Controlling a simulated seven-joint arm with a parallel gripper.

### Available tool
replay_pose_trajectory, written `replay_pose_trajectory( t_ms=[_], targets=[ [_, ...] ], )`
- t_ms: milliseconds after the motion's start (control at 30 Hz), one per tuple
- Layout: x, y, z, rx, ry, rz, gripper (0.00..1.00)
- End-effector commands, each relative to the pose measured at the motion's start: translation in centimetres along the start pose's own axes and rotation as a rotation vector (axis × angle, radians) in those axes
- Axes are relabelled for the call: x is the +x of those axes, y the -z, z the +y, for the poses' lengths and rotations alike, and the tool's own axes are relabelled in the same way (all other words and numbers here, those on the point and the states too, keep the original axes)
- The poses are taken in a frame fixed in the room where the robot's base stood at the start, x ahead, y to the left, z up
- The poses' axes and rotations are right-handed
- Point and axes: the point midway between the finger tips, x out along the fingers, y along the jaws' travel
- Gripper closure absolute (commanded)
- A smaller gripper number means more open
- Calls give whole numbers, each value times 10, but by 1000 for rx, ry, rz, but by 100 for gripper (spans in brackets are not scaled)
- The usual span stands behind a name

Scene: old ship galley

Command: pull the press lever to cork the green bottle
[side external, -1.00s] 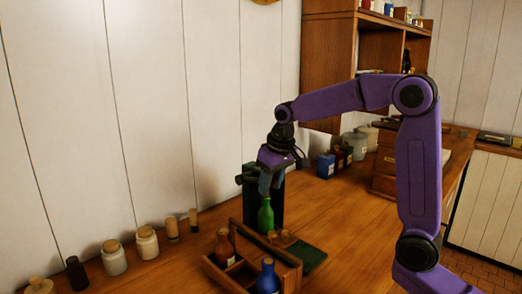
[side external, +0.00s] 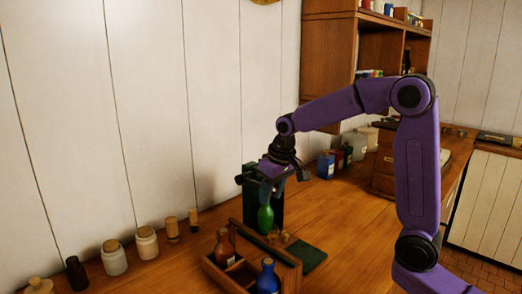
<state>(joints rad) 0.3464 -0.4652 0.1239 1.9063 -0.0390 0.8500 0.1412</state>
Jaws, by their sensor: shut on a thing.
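The green bottle (side external: 265,219) stands upright at the dark green press (side external: 280,208), against the front of its column. My gripper (side external: 268,188) is at the top of the press, just above the bottle, and covers the bottle's neck. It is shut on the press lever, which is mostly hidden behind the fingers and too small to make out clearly. The cork cannot be seen.
A wooden carrier (side external: 287,253) with a brown bottle (side external: 224,246) and a blue bottle (side external: 267,276) stands in front of the press. Small corks (side external: 279,237) lie beside a dark green mat (side external: 308,256). Jars (side external: 147,244) line the wall at left.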

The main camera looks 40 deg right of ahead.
Motion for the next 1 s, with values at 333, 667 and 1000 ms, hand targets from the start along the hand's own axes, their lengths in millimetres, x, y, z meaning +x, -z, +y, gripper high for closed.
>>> replay_pose_trajectory(
  t_ms=[333, 667, 1000],
  targets=[
    [4, -6, 0, -2, -2, -30, 88],
    [-15, 4, -1, -1, -1, -22, 89],
    [-26, 10, 0, -2, -1, -18, 89]
  ],
)
